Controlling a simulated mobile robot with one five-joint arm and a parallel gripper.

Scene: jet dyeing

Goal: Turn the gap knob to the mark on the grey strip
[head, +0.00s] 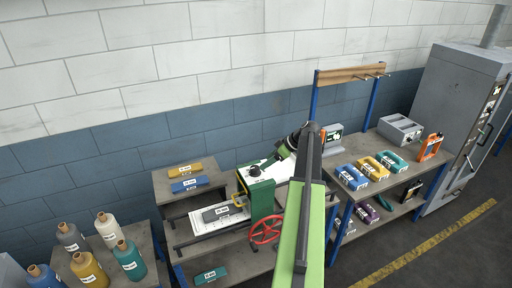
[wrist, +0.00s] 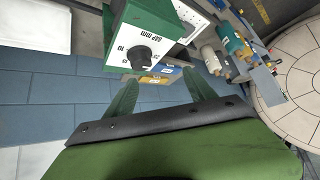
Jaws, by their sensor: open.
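The black gap knob (wrist: 140,57) sits on a white dial face marked "GAP mm" on a green box, upper middle of the wrist view. Numbers including 10 show beside it. In the head view the knob (head: 254,170) shows on the green machine. The grey strip (head: 218,213) lies on a white sheet left of that machine; its label is too small to read. My gripper (wrist: 160,92) is open and empty, its two dark green fingers apart. In the picture its tips lie just below the knob, and I see no contact.
A red handwheel (head: 265,230) is on the machine's front. Yellow (head: 185,170) and blue (head: 189,184) strips lie on a shelf behind, and a teal strip (head: 210,275) lies low in front. Bottles stand at left; a table (head: 395,165) with coloured blocks stands at right.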

